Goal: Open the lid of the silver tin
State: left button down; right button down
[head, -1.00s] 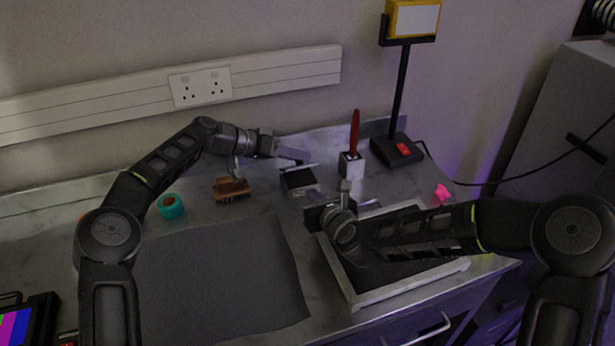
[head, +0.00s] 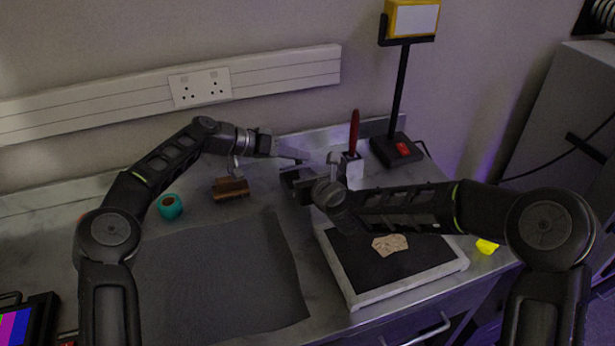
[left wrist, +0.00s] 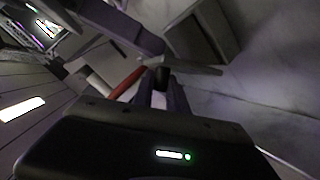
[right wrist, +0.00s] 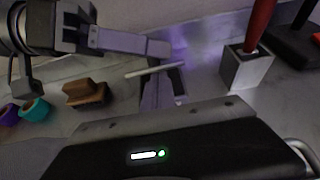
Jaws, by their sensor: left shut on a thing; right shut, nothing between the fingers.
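The silver tin (head: 287,172) stands at the back middle of the bench, mostly hidden behind my right gripper in the head view. Its thin pale lid (right wrist: 152,70) shows nearly edge-on in the right wrist view. My left gripper (head: 300,155) reaches in above the tin from the left. It is shut on a small dark piece (left wrist: 162,75), which looks like part of the lid. My right gripper (right wrist: 164,92) is shut and empty, its fingers close to the tin just below the lid edge. I cannot tell whether they touch it.
A red-handled tool (head: 354,132) stands in a pale block (head: 352,172) close to the right. A brown brush (head: 230,188) and teal ring (head: 170,207) lie left. A pale-rimmed tray (head: 365,298) and clear dark mat (head: 220,280) are in front.

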pick_arm(q)
jog(key=shift+s+d, duration=0.15)
jog(key=shift+d, duration=0.05)
pick_arm(e)
jog(key=shift+w+r, duration=0.3)
jog(key=shift+r, duration=0.4)
pick_arm(q)
jog(key=c, duration=1.3)
grip_release()
jog(key=shift+f, duration=0.25)
jog(key=shift+c, duration=0.2)
pick_arm(e)
jog(key=shift+a+r, duration=0.1)
pick_arm(q)
jog(key=shift+s, duration=0.1)
jog(key=shift+a+r, duration=0.25)
jog(key=shift+a, duration=0.15)
pick_arm(e)
jog(key=shift+w, duration=0.1)
pick_arm(q)
jog(key=v, duration=1.1)
jog(key=shift+a+r, duration=0.25)
jog(key=shift+a, duration=0.1)
pick_arm(e)
jog(key=shift+s+f, duration=0.2)
jog(key=shift+f, duration=0.15)
